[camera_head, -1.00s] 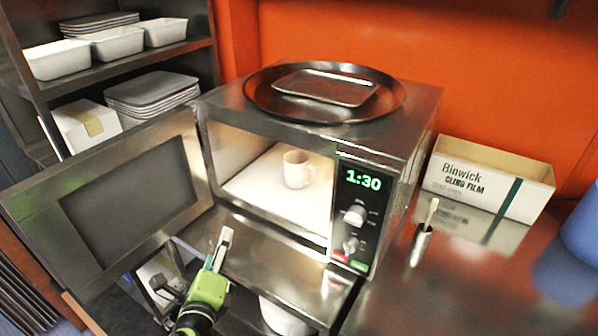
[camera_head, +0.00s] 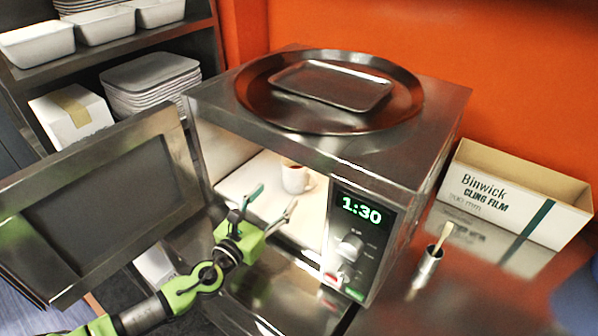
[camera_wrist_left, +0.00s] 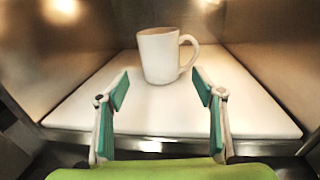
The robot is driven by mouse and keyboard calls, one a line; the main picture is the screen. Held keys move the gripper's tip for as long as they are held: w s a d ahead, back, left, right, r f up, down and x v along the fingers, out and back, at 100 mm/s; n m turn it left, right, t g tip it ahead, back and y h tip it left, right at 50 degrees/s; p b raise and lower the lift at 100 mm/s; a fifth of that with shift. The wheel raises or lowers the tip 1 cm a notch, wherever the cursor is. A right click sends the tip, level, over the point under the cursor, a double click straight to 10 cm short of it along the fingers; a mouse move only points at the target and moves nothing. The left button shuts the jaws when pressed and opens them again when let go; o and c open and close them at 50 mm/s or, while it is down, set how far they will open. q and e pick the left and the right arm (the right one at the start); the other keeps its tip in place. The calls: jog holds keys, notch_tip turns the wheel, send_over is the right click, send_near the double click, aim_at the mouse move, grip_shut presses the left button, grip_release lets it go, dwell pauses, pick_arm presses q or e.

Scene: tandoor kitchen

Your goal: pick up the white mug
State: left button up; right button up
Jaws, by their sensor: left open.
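The white mug (camera_head: 294,178) stands upright on the pale floor plate inside the open microwave (camera_head: 400,150). In the left wrist view the mug (camera_wrist_left: 159,56) is straight ahead, a little beyond the fingertips, with its handle to the right. My left gripper (camera_head: 272,200) is open and empty at the microwave's mouth. Its two fingers (camera_wrist_left: 162,90) are spread to either side of the mug's line, apart from it. My right gripper is not in view.
The microwave door (camera_head: 95,200) stands open at left. A round tray (camera_head: 262,105) with a smaller tray (camera_head: 335,88) lies on top. A cling film box (camera_head: 500,195) and a small metal cup with a brush (camera_head: 425,270) stand at right. The cavity walls (camera_wrist_left: 270,50) flank the mug.

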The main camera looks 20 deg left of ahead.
aim_at(288, 179)
pick_arm(q)
jog(key=x, duration=0.4)
jog(key=shift+w, duration=0.15)
jog(key=shift+w+d, duration=0.15)
jog(key=shift+w, duration=0.15)
jog(key=shift+w+r+p, duration=0.25)
jog(key=shift+w+p, duration=0.25)
jog(key=shift+w, duration=0.1)
jog(key=x, duration=0.3)
jog(key=shift+w, duration=0.2)
jog(key=shift+w+d, duration=0.15)
jog(key=shift+w, duration=0.25)
jog(key=c, duration=1.3)
jog(key=shift+o, duration=0.2)
jog(key=shift+r, duration=0.15)
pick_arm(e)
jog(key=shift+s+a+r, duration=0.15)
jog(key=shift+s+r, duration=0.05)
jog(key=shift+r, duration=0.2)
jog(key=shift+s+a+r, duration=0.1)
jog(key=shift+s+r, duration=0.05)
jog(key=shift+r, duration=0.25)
